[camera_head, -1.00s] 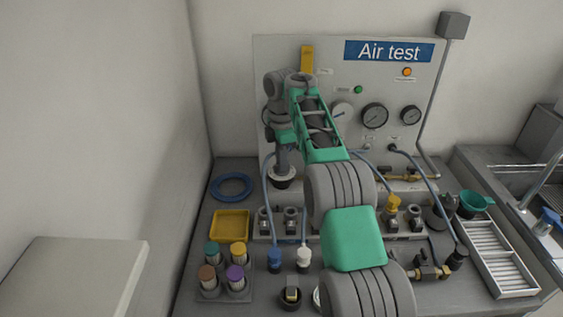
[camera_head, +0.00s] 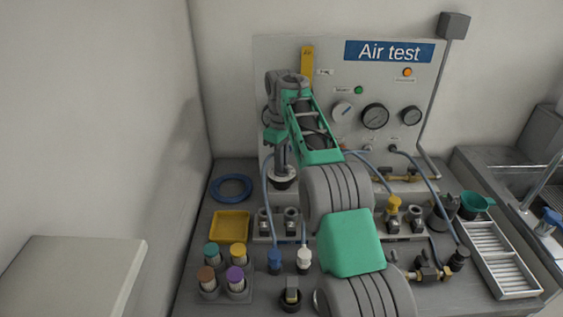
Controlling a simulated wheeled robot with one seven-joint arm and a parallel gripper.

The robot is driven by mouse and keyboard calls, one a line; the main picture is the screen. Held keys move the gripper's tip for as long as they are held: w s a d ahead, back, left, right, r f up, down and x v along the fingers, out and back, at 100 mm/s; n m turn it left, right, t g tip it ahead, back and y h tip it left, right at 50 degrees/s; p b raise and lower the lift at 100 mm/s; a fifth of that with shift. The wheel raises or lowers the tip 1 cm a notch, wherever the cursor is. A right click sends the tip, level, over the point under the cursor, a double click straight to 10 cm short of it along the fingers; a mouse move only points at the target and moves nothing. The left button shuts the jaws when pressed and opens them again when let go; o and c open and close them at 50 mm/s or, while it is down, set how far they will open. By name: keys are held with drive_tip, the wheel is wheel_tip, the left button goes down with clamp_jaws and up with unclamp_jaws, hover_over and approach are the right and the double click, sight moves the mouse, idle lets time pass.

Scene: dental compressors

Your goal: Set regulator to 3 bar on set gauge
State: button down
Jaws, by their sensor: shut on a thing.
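My gripper (camera_head: 282,166) points down at the left of the test panel, shut on a dark round knob with a pale ring (camera_head: 283,183), which I take to be the regulator. The fingers and arm hide much of it. The panel (camera_head: 285,60) carries a pale-faced gauge (camera_head: 342,111), a larger dark-rimmed gauge (camera_head: 375,116) and a smaller dark-rimmed gauge (camera_head: 411,116). Their needles and labels are too small to read, so I cannot tell which is the set gauge or what it shows.
A yellow tray (camera_head: 230,239), a blue hose coil (camera_head: 231,187) and several coloured-capped fittings (camera_head: 237,276) are at the left. Blue hoses run near my arm. Brass valves (camera_head: 430,274), a green funnel (camera_head: 476,202) and a white rack (camera_head: 492,255) are at the right.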

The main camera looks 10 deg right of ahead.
drive_tip(key=m+p, duration=0.1)
drive_tip(key=m, duration=0.3)
drive_tip(key=shift+r, duration=0.1)
drive_tip(key=shift+m+p, duration=0.95)
drive_tip(key=shift+m, duration=0.45)
drive_tip(key=c, duration=1.5)
unclamp_jaws()
wheel_tip(320, 180, up, 8)
drive_tip(key=shift+f+p, duration=0.2)
drive_tip(key=shift+p, duration=0.6)
